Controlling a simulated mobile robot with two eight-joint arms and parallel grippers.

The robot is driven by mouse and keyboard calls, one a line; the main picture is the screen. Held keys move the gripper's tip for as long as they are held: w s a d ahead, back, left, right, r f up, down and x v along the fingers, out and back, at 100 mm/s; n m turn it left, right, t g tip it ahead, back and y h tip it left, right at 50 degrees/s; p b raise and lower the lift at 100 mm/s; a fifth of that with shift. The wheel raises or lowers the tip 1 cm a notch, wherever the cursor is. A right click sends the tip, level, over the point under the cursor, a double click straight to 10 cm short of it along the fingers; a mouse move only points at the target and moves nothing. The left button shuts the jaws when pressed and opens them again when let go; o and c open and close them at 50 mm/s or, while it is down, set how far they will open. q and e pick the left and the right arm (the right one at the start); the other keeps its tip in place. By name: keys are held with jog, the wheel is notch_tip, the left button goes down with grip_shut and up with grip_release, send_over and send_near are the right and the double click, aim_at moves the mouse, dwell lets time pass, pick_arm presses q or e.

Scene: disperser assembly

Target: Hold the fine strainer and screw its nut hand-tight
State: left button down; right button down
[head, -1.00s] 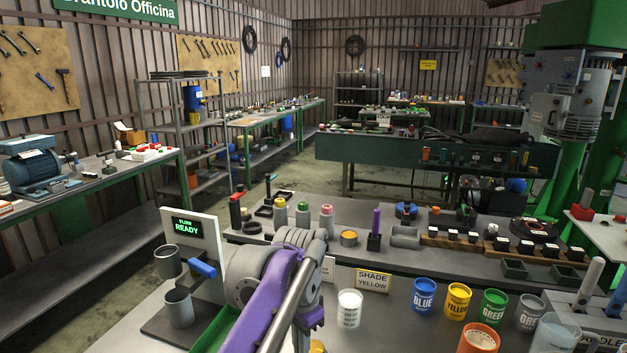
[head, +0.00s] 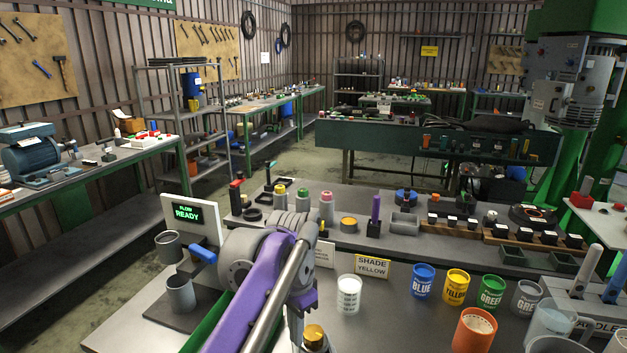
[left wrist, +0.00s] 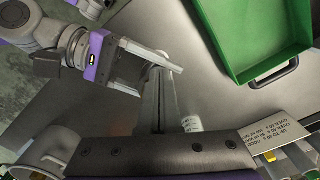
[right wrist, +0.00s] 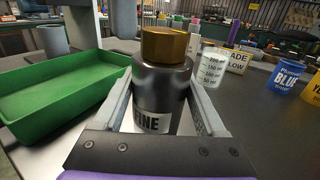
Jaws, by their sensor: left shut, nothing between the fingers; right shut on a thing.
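The fine strainer (right wrist: 160,85) is a dark metal cylinder with a "FINE" label, upright in the right wrist view. Its brass hexagonal nut (right wrist: 164,44) sits on its top; how tight it is cannot be told. My right gripper (right wrist: 160,118) is shut around the strainer's body. The nut (head: 314,335) also shows at the bottom edge of the head view, beside my left gripper. In the left wrist view my left gripper (left wrist: 155,75) is shut and empty, its fingertips near my right gripper's fingers (left wrist: 150,58). The strainer is mostly hidden there.
A green tray (right wrist: 60,112) lies left of the strainer. The flow stand (head: 190,213) reads READY and has grey cups. A white beaker (head: 349,294), a shade card (head: 372,266) and blue (head: 423,282) and yellow (head: 456,286) paint cans stand to the right.

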pick_arm(q)
jog(key=shift+r, duration=2.95)
notch_tip(320, 180, down, 6)
jog(key=s+d, duration=0.1)
jog(key=shift+w+d, duration=0.25)
jog(key=shift+w+a, duration=0.3)
jog(key=shift+w, duration=0.15)
jog(key=shift+s+a, duration=0.1)
notch_tip(320, 180, up, 6)
jog(key=shift+s+a, duration=0.25)
dwell(0.3)
